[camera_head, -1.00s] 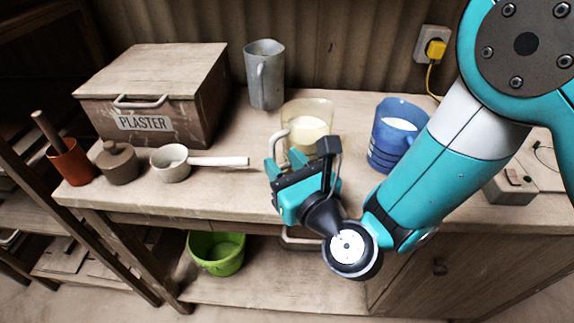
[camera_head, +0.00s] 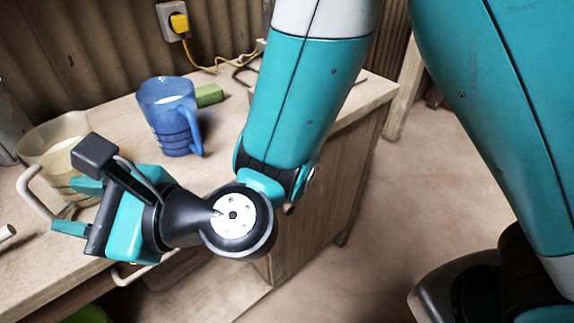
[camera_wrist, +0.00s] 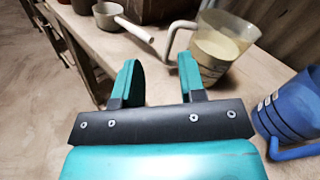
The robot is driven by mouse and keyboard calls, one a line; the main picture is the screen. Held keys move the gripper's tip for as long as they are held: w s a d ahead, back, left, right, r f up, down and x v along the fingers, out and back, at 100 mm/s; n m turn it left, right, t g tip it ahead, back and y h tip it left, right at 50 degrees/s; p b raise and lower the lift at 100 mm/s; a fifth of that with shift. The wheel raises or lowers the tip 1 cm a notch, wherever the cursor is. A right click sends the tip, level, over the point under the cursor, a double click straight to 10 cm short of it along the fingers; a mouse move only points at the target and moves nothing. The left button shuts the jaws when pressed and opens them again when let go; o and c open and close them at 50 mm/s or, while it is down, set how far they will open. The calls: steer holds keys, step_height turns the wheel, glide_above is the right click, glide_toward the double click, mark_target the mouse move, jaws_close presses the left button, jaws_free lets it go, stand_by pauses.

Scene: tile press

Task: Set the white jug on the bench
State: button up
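The white jug looks off-white and see-through, with pale contents low inside and a pale looped handle on its left. It stands upright on the bench (camera_head: 225,127), at the left of the head view (camera_head: 62,128) and top right of the wrist view (camera_wrist: 232,28). My gripper (camera_head: 78,208) is open and in front of the jug, overlapping its lower part in the head view. In the wrist view my gripper (camera_wrist: 158,72) has nothing between its two teal fingers. The jug's handle shows beyond the right fingertip; I cannot tell whether they touch.
A blue jug (camera_head: 165,112) stands right of the white jug, with a green block (camera_head: 209,95) behind it. A grey jug (camera_head: 9,130) is cut off at left. A yellow plug (camera_head: 179,22) and cable are at the wall.

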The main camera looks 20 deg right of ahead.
steer(key=s+d+n+g+h, duration=0.1)
steer(key=d+n+h, duration=0.3)
steer(key=d+n, duration=0.4)
steer(key=s+d+n+g+h, duration=0.2)
steer(key=d+n+g+h, duration=0.1)
steer(key=d+n, duration=0.6)
steer(key=s+d+r+n+g+h, duration=0.1)
steer(key=d+n+g+h, duration=0.1)
steer(key=d+n+h, duration=0.3)
steer(key=d+n, duration=0.3)
steer(key=d, duration=0.4)
steer(key=shift+s+g, duration=0.3)
steer(key=shift+s, duration=0.05)
